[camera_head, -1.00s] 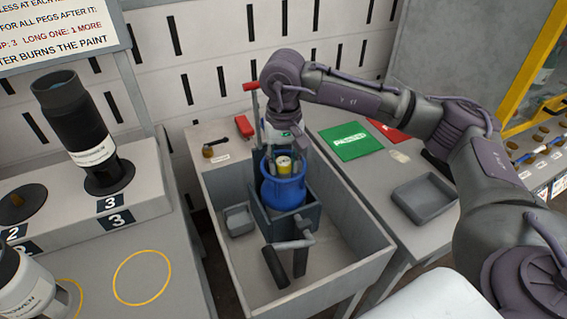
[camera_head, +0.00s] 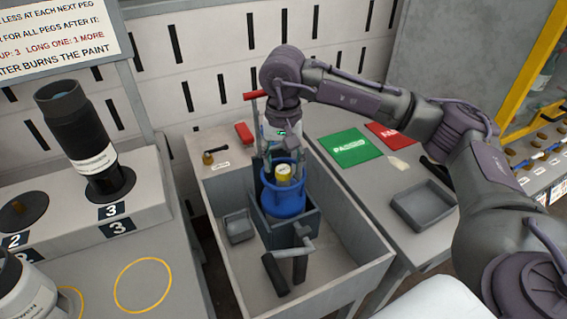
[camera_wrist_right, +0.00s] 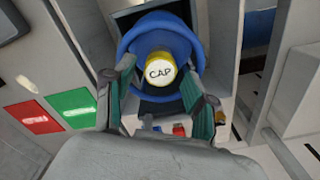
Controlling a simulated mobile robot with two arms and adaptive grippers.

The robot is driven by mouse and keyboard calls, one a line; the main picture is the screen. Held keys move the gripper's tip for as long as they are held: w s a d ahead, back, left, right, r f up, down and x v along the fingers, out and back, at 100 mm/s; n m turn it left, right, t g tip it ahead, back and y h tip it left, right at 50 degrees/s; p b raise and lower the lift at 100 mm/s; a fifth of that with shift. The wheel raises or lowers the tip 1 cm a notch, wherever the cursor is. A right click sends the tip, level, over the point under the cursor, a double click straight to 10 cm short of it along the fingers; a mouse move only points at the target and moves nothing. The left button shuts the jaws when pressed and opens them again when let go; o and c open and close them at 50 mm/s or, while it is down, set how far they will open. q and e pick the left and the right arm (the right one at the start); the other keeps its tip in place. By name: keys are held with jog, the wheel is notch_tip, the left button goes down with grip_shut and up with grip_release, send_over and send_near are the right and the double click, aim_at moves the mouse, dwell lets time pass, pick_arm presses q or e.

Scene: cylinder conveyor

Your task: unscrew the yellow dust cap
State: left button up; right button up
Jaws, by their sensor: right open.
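The yellow dust cap (camera_head: 284,170) sits on top of the blue cylinder (camera_head: 283,203), which stands upright in a grey holder (camera_head: 305,222) inside the grey tub. In the right wrist view the cap (camera_wrist_right: 160,70) faces me, lettered "CAP", inside the blue collar (camera_wrist_right: 128,42). My right gripper (camera_head: 282,157) is above the cylinder, pointing down. In the wrist view its fingers (camera_wrist_right: 157,78) are open, one on each side of the cap, with gaps visible on both sides. I cannot tell how deep the fingertips reach beside it. My left gripper is not in view.
The grey tub (camera_head: 350,267) has raised walls and a small bin (camera_head: 239,227) inside. A red-handled lever (camera_head: 255,95) stands close behind the gripper. Right are a green mat (camera_head: 345,156), red mat (camera_head: 391,134) and empty tray (camera_head: 424,206). A black cylinder (camera_head: 82,130) stands left.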

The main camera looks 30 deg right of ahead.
jog(key=m, duration=0.3)
jog(key=m, duration=0.3)
jog(key=shift+f, duration=0.1)
jog(key=shift+m+b, duration=0.3)
jog(key=shift+m, duration=1.2)
jog(key=shift+m, duration=0.6)
jog(key=m, duration=0.4)
jog(key=shift+m, duration=0.4)
